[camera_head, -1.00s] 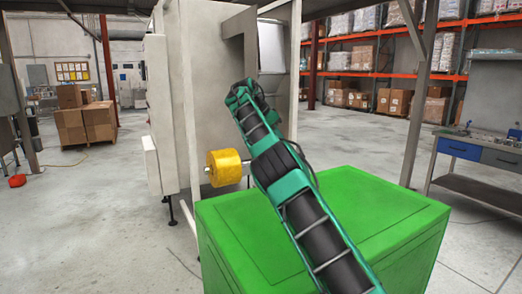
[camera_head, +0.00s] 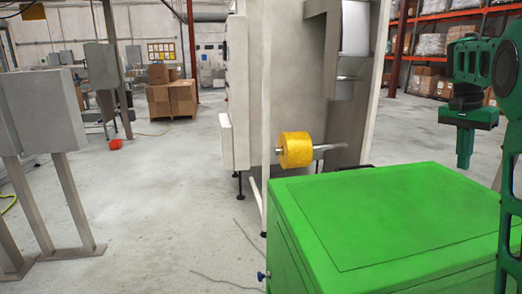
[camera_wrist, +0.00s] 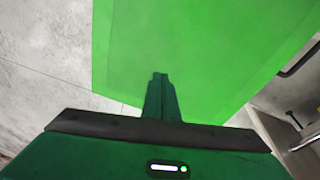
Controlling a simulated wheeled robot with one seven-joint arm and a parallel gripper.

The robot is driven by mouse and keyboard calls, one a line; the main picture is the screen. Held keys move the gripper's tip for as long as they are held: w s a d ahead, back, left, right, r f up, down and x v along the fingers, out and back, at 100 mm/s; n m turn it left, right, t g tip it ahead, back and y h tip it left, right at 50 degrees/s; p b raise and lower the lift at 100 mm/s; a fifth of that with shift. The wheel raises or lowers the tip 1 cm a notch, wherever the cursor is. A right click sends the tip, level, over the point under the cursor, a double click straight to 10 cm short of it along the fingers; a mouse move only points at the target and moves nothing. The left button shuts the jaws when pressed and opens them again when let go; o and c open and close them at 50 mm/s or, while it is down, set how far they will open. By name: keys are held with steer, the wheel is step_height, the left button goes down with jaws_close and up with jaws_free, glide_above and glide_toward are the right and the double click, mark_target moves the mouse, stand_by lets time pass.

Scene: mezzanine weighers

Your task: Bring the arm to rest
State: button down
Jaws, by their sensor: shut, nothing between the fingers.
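My arm is folded up at the right edge of the head view, with its links partly cut off by the frame. My gripper (camera_head: 465,160) hangs pointing down from it, above the right part of the green cabinet in the picture. Its fingers are together and hold nothing. In the wrist view my gripper's closed fingers (camera_wrist: 160,80) show against the flat green top, apart from it as far as I can tell.
The green cabinet (camera_head: 390,210) stands close in front. Behind it is a tall grey machine with a yellow roll (camera_head: 296,150) sticking out. Grey boxes on posts (camera_head: 45,110) stand at left. Stacked cartons (camera_head: 172,98) are farther back. Open floor (camera_head: 170,195) lies between.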

mark_target(478, 244)
steer(key=s+a+f+n, duration=0.1)
steer(key=s+f, duration=0.1)
steer(key=s, duration=0.3)
steer(key=s+a+f+n+y, duration=0.1)
steer(key=s+a+f, duration=0.1)
steer(key=s, duration=0.4)
steer(key=s+a+f+n, duration=0.1)
steer(key=s+a+f, duration=0.1)
steer(key=s, duration=0.4)
steer(key=shift+s+a+f+y, duration=0.25)
steer(key=shift+f+y, duration=0.05)
steer(key=shift+y, duration=0.1)
steer(key=s+a+f+n, duration=0.2)
steer(key=s+a+f, duration=0.3)
steer(key=s, duration=0.3)
steer(key=s+a+f+n, duration=0.2)
steer(key=s+a+f, duration=0.3)
steer(key=s, duration=0.4)
steer(key=shift+f+y, duration=0.25)
steer(key=shift+y, duration=0.15)
